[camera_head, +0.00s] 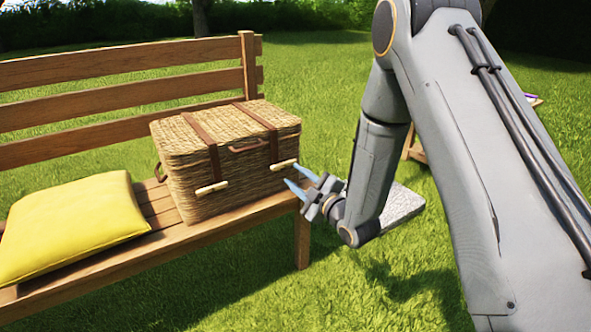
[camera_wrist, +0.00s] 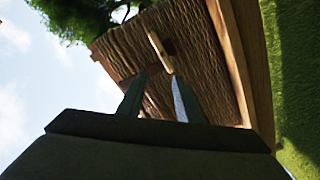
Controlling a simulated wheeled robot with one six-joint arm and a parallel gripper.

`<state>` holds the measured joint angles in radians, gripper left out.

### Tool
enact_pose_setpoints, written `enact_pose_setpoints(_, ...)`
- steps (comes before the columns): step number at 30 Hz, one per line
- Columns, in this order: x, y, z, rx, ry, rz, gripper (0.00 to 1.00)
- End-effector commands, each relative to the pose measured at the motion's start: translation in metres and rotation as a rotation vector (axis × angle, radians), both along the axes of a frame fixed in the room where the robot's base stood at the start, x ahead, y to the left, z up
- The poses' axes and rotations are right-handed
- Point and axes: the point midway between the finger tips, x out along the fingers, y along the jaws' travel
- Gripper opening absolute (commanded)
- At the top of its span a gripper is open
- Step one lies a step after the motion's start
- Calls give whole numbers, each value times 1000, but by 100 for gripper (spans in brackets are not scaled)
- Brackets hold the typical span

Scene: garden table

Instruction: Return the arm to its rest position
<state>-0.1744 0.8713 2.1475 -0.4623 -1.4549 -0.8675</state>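My arm (camera_head: 375,175) reaches down from the upper right in the head view and is bent toward the bench. My gripper (camera_head: 296,179) is at the front right corner of a closed wicker basket (camera_head: 230,185), with its pale blue fingers pointing at it. The fingers are spread apart with nothing seen between them. In the wrist view the two fingers (camera_wrist: 158,97) also stand apart, in front of the basket's woven side (camera_wrist: 205,60). A pale toggle (camera_wrist: 160,52) on a strap shows just beyond the fingertips. Whether the fingers touch the basket cannot be told.
The basket stands on a wooden bench (camera_head: 120,90) with a slatted back. A yellow cushion (camera_head: 70,225) lies on the seat to its left. A grey slab-like surface (camera_head: 405,205) shows behind my forearm. Open grass (camera_head: 330,290) lies in front of the bench.

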Motion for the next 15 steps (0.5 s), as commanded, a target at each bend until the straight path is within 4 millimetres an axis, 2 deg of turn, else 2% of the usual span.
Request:
enact_pose_setpoints(5,-7,19,3,-24,130,-8,32)
enact_pose_setpoints(8,-22,34,1,-47,284,-32,32)
enact_pose_setpoints(11,-45,44,-1,-68,457,-77,32)
enact_pose_setpoints(15,-93,50,-4,-90,697,-159,32)
